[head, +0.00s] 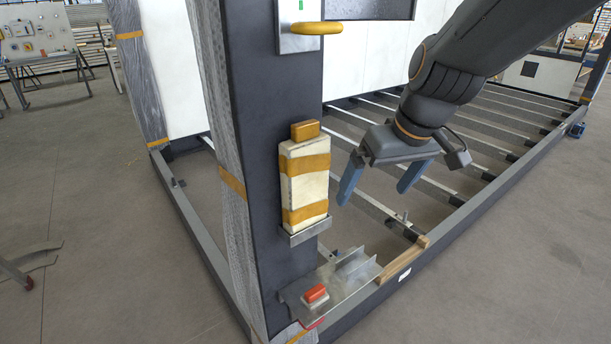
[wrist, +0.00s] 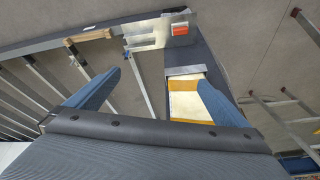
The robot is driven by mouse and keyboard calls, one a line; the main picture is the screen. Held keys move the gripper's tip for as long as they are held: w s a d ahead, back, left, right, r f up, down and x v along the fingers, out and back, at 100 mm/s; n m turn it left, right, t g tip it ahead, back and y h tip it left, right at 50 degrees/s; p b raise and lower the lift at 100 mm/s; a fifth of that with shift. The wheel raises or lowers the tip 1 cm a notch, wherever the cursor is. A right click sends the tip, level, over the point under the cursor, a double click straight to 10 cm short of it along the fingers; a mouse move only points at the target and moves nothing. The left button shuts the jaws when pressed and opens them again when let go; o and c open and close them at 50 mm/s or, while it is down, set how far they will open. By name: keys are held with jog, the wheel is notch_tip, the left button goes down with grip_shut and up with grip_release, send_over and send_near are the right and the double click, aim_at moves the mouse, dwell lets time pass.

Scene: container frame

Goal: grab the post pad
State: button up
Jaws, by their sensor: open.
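The post pad (head: 305,185) is a cream block with two orange bands, upright against the dark post, its lower end at a small metal ledge (head: 303,232). An orange block (head: 305,130) sits at its top. My gripper (head: 372,197) is open and empty, to the right of the pad, fingers pointing down in the head view. In the wrist view the pad (wrist: 184,103) lies between the blue fingers of my gripper (wrist: 160,76), nearer the right finger, which overlaps part of it. I cannot tell whether that finger touches it.
The dark post (head: 262,150) has a grey wrapped edge at its left. An orange handle (head: 316,28) sticks out above the pad. Below is a metal bracket (head: 352,272) with a red-topped block (head: 315,294). Frame slats (head: 470,150) run behind my gripper. Floor at left is open.

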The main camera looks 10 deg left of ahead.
aim_at(311, 143)
jog(key=w+a+r+n+t+y+p, duration=0.1)
jog(key=a+r+n+y, duration=0.15)
jog(key=a+r, duration=0.8)
jog(key=shift+n, duration=0.45)
jog(key=shift+w+a+r+p+x, duration=0.15)
jog(key=shift+p+x, duration=0.2)
jog(key=shift+x, duration=1.05)
jog(key=shift+w+r+p+x, duration=0.15)
jog(key=shift+p+x, duration=0.25)
jog(key=shift+x, duration=1.05)
jog(key=shift+w+a+p+x, duration=0.1)
jog(key=shift+w+p+x, duration=0.2)
jog(key=shift+x, duration=1.1)
jog(key=shift+s, duration=0.1)
jog(key=c, duration=1.3)
